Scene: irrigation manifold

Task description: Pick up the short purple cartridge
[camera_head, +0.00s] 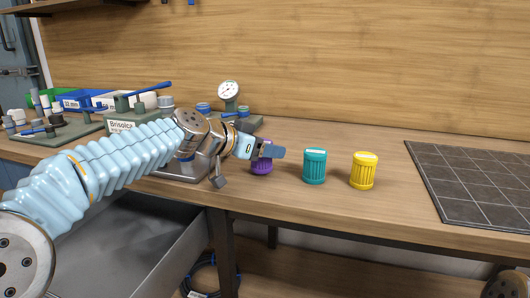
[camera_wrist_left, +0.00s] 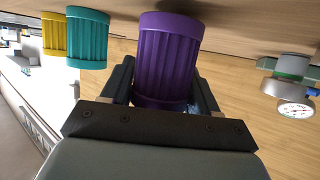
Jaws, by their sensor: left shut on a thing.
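The short purple cartridge (camera_head: 262,165) stands near the front of the wooden bench in the head view, partly hidden by my left gripper (camera_head: 268,152). In the left wrist view the ribbed purple cartridge (camera_wrist_left: 167,60) sits between the two fingers of my left gripper (camera_wrist_left: 160,88), which is shut on it. The cartridge appears upright, at or close to the bench top; I cannot tell whether it touches. My right gripper is not clearly seen; only a rounded part of my body shows at the lower right corner of the head view.
A teal cartridge (camera_head: 315,166) and a yellow cartridge (camera_head: 363,170) stand to the right of the purple one. A dark tiled mat (camera_head: 475,180) lies farther right. A pressure gauge (camera_head: 228,90) and manifold fittings stand behind. An open grey drawer (camera_head: 140,245) is below the bench edge.

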